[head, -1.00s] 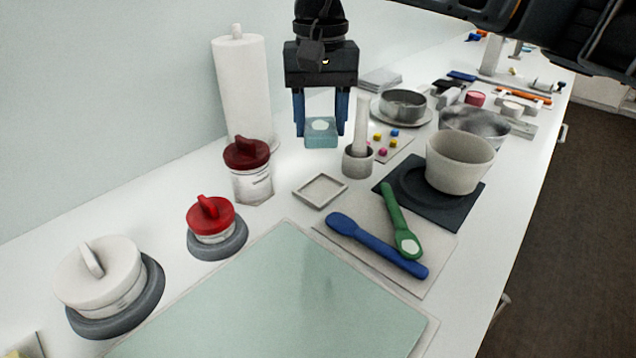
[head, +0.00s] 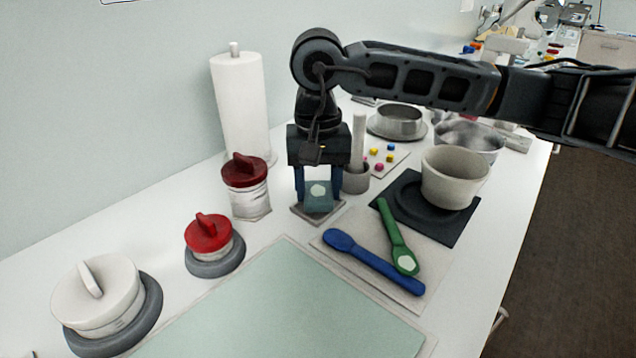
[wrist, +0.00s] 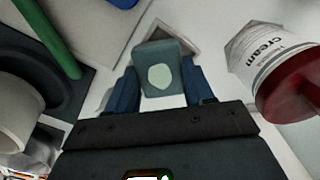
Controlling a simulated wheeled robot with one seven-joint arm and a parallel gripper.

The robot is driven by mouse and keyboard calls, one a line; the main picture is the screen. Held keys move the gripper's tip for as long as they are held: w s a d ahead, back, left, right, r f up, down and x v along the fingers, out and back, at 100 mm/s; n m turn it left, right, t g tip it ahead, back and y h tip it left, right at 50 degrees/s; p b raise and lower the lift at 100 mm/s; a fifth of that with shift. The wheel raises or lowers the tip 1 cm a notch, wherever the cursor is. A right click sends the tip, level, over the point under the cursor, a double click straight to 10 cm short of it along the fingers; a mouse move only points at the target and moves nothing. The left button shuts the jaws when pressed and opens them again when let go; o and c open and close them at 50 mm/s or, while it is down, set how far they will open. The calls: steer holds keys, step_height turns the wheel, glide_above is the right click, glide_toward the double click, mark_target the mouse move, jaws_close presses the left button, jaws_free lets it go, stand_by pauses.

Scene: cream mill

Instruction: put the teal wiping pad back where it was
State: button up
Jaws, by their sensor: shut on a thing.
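The teal wiping pad (head: 318,198) is a small block with a pale patch on its face. My gripper (head: 319,190) is shut on it, one blue finger on each side, pointing down. In the head view the pad is over the small square grey tray (head: 297,211), which it and the fingers partly hide. Whether the pad touches the tray I cannot tell. In the wrist view the pad (wrist: 160,72) sits between the fingers, with the tray's rim (wrist: 186,38) showing beyond it.
A red-lidded cream jar (head: 246,190) stands close left of the tray. A mortar with its pestle (head: 357,165) stands close behind right. Blue (head: 372,262) and green (head: 396,237) spatulas lie in front right. A paper roll (head: 240,105) stands behind. A pale green mat (head: 285,310) lies in front.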

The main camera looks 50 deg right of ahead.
mark_target(318, 191)
steer(key=shift+f+b, duration=0.3)
steer(key=shift+b, duration=0.1)
steer(key=o, duration=1)
steer(key=shift+r, duration=0.15)
steer(key=shift+r+p, duration=0.45)
steer(key=shift+p, duration=0.05)
step_height(318, 191, up, 11)
steer(key=b, duration=0.1)
steer(key=shift+r, duration=0.2)
